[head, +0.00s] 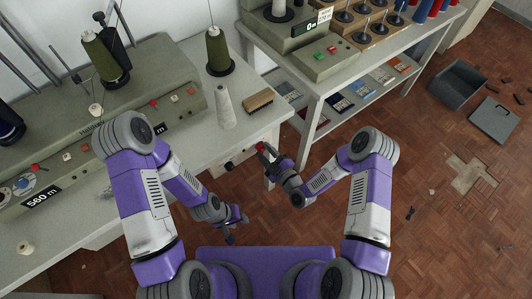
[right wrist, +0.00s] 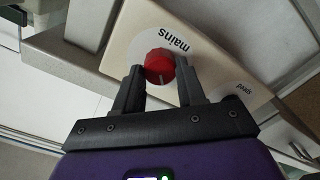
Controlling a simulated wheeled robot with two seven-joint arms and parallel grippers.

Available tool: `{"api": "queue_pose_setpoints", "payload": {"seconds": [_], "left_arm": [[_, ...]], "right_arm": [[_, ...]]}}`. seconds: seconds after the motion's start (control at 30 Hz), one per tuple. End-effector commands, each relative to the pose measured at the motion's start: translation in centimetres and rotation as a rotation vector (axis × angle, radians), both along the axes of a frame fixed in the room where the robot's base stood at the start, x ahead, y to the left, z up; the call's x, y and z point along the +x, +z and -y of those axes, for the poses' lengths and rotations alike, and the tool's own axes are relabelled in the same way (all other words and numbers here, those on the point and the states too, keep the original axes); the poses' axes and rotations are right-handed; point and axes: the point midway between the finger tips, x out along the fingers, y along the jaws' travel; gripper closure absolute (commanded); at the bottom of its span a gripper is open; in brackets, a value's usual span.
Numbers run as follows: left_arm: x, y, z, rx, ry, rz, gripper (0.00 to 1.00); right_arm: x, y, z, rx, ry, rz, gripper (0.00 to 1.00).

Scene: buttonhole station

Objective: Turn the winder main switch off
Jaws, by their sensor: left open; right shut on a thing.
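The main switch is a round red knob (right wrist: 159,62) with a pale pointer line, on a white disc lettered "mains" on a cream box (right wrist: 128,32). In the right wrist view my right gripper (right wrist: 160,74) has one finger on each side of the knob and is shut on it. In the head view the right gripper (head: 268,151) is at the bench's front right corner, with the red knob (head: 261,146) at its tips. My left gripper (head: 236,222) is open and empty, low in front of the bench.
The bench (head: 190,150) carries a long grey-green machine (head: 75,150), a white cone (head: 225,108), a green spool (head: 217,50) and a wooden brush (head: 257,101). A second bench (head: 350,72) with shelves stands behind right. A dustpan (head: 458,84) lies on the open floor at right.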

Motion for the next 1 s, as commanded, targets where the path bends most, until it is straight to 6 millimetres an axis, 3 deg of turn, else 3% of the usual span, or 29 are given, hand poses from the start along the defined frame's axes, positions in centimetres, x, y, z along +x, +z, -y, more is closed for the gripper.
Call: {"api": "queue_pose_setpoints", "payload": {"seconds": [0.67,0.7,0.87,1.0], "left_arm": [[0.00,-0.17,0.00,0.000,0.000,0.000,0.57],[0.00,-0.17,0.00,0.000,0.000,0.000,0.57],[0.00,-0.17,0.00,0.000,0.000,0.000,0.57],[0.00,-0.17,0.00,0.000,0.000,0.000,0.57]], "right_arm": [[-0.03,-0.07,0.07,-0.053,-0.001,0.035,0.91],[-0.03,-0.07,0.07,-0.052,-0.001,0.035,0.58],[-0.03,-0.06,0.05,-0.051,-0.001,0.035,0.35],[-0.02,-0.03,0.02,-0.050,0.000,0.035,0.35]]}}
